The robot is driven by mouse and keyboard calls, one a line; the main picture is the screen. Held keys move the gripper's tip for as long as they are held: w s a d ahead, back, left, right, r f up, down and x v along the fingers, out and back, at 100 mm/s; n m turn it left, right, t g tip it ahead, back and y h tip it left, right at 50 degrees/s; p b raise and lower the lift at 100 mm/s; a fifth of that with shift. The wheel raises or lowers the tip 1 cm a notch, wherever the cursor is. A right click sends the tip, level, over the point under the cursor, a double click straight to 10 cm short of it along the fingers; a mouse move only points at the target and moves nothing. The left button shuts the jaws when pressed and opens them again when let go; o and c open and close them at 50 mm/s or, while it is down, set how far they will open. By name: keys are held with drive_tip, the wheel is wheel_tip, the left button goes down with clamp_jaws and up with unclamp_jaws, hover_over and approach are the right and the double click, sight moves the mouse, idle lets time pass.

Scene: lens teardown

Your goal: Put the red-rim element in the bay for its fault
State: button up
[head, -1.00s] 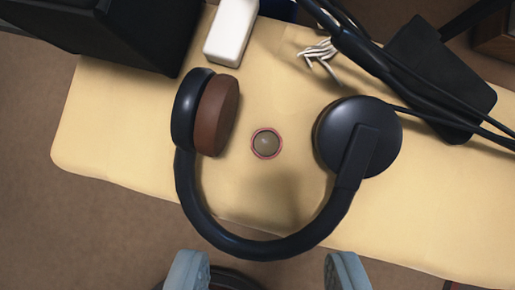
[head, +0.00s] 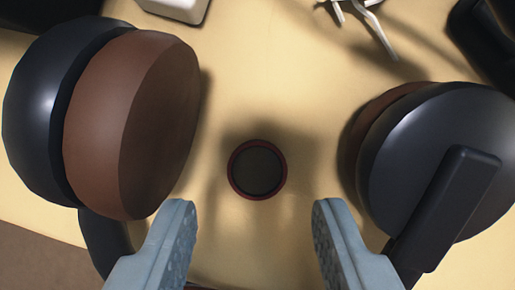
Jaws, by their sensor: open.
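The red-rim element (head: 257,169) is a small dark round disc with a red ring around it. It lies on the pale yellow table top (head: 270,85) between the two ear cups of a pair of headphones. My gripper (head: 254,222) is open and empty, with its two blue-grey fingers at the lower left and lower right of the element. The fingers do not touch it. A shadow falls over the element. No bay shows in this view.
The left ear cup, with a brown pad (head: 135,125), stands close to my left finger. The dark right ear cup (head: 435,160) stands close to my right finger. A white block (head: 178,8) and a white pronged object (head: 362,20) lie at the back. A dark object (head: 485,40) is at the upper right.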

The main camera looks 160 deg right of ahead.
sight(258, 171)
drive_tip(key=x, duration=0.3)
drive_tip(key=shift+s+d+f, duration=0.15)
drive_tip(key=shift+s+f, duration=0.1)
drive_tip(key=shift+f, duration=0.1)
drive_tip(key=shift+w+f, duration=0.25)
drive_tip(key=shift+f, duration=0.3)
drive_tip(key=c, duration=0.8)
drive_tip(key=shift+r, duration=0.15)
